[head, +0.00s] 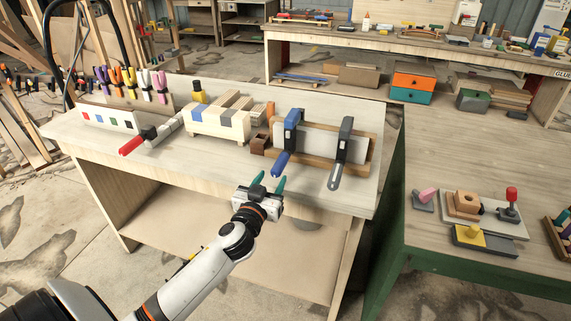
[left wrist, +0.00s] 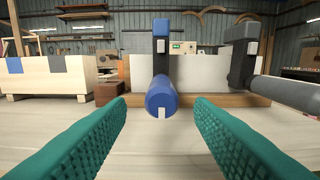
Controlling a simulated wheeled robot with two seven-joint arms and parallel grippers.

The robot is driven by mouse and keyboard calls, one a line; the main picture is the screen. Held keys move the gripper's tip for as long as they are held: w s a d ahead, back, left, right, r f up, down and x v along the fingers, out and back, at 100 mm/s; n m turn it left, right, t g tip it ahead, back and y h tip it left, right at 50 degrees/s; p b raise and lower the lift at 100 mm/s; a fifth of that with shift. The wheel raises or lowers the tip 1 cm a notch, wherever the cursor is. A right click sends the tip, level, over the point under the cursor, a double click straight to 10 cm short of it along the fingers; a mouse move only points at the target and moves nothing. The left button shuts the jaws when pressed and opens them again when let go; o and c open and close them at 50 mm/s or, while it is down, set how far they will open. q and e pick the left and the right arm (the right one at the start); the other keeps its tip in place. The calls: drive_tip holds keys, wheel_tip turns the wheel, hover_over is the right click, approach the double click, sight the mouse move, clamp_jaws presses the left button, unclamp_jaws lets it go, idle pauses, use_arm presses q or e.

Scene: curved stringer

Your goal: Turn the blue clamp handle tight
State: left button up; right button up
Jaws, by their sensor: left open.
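The blue clamp handle (head: 281,164) sticks out toward me from the blue clamp (head: 292,130) on a wooden frame with a pale board. In the left wrist view the round end of the blue handle (left wrist: 161,97) faces me, centred between the fingers, with a white mark at its lower edge. My left gripper (head: 268,182) is open, its green fingers just in front of the handle and apart from it. The fingers also show in the left wrist view (left wrist: 160,115), one on each side. My right gripper is not in view.
A grey clamp (head: 345,140) with a grey handle (head: 335,177) stands just right of the blue one. The bench front (head: 200,165) is clear.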

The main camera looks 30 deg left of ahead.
sight(280, 165)
use_arm(q)
drive_tip(key=x, duration=0.6)
drive_tip(key=shift+w+d+r+p, duration=0.1)
drive_tip(key=shift+p, duration=0.25)
drive_tip(key=shift+w, duration=0.6)
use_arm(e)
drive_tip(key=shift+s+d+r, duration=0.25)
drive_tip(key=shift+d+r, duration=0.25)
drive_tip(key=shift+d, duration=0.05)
use_arm(q)
drive_tip(key=c, duration=1)
